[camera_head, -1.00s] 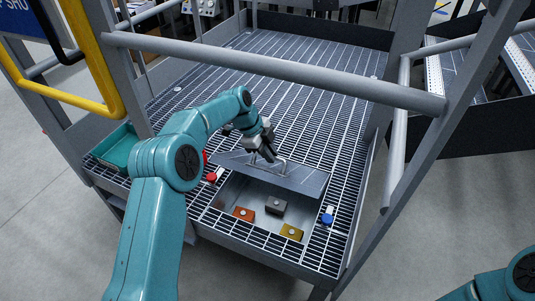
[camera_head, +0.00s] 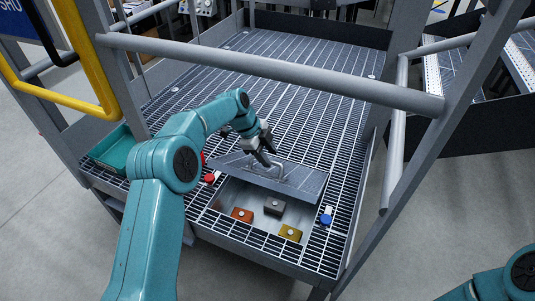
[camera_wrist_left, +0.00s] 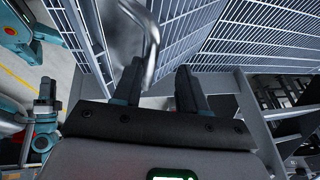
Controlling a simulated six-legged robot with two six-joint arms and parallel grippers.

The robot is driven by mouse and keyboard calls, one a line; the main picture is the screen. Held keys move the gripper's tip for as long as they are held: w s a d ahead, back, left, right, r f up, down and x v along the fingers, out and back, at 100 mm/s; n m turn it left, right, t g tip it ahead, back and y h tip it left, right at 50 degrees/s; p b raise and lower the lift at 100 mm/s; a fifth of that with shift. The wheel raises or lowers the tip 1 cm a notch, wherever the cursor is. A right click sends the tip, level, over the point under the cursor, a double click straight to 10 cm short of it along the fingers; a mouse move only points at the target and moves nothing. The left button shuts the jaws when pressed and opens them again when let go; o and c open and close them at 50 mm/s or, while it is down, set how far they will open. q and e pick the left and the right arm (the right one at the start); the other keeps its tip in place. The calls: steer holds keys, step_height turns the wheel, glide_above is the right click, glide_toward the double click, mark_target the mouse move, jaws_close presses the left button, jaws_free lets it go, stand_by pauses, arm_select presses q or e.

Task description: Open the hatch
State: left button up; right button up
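The hatch lid (camera_head: 285,182) is a grey plate on the grated catwalk, raised and tilted over the back of a shallow compartment (camera_head: 228,195). A bent metal handle (camera_head: 277,168) stands on it; it also shows in the left wrist view (camera_wrist_left: 152,55). My left gripper (camera_head: 268,153) is at the handle, its two dark fingers apart. In the left wrist view the fingers (camera_wrist_left: 158,78) are spread and the handle's lower end shows between them; I cannot tell whether they touch. My right arm shows at the lower right of the head view, its gripper out of frame.
The compartment holds an orange block (camera_head: 242,215), a dark block (camera_head: 273,206) and a yellow block (camera_head: 290,233). A red-topped item (camera_head: 210,178) and a blue-and-white item (camera_head: 326,216) lie beside it. A teal tray (camera_head: 112,149) is left. A grey rail (camera_head: 270,68) crosses above.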

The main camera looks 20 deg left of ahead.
arm_select(q)
steer(key=shift+r, duration=0.1)
steer(key=p+v, duration=0.3)
steer(key=v, duration=1.3)
